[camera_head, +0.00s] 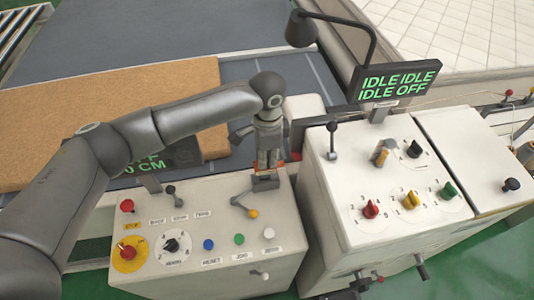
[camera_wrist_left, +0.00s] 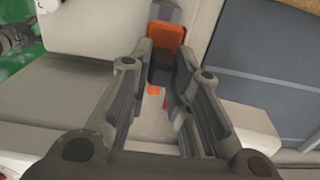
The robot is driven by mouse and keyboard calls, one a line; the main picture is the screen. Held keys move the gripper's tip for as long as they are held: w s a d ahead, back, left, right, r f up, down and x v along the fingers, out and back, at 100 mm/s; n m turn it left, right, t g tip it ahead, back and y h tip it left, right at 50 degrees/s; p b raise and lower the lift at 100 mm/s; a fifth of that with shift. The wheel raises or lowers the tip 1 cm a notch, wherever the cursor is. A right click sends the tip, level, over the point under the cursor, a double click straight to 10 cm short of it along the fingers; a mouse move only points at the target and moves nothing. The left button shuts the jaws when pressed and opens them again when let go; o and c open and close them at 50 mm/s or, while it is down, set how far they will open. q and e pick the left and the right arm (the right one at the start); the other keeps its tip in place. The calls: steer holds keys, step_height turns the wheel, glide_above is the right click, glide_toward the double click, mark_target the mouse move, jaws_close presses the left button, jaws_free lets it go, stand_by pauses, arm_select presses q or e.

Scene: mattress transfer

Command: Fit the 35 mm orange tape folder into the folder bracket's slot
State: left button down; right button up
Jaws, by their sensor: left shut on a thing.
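My left gripper (camera_head: 268,160) points down over the rear right part of the left control box. It is shut on the orange tape folder, which shows in the left wrist view (camera_wrist_left: 167,36) as an orange piece just beyond the fingertips. In the head view only small orange edges show beside the fingers. A dark block, apparently the folder bracket (camera_head: 264,183), sits on the box top right below the fingertips. The fingers hide most of the folder and the slot, so I cannot tell whether the folder is in it. My right gripper is not in view.
The left control box (camera_head: 215,195) carries buttons, knobs and a lever (camera_head: 245,205) close to the bracket. A taller control box (camera_head: 385,175) stands to the right. A lamp (camera_head: 303,28) and a display (camera_head: 398,80) rise behind. A brown slab (camera_head: 60,110) lies on the left.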

arm_select(q)
steer(key=shift+f+b, duration=1)
steer(key=shift+f, duration=1.3)
steer(key=c, duration=1.3)
jaws_free()
steer(key=shift+o, duration=0.2)
step_height(320, 180, up, 12)
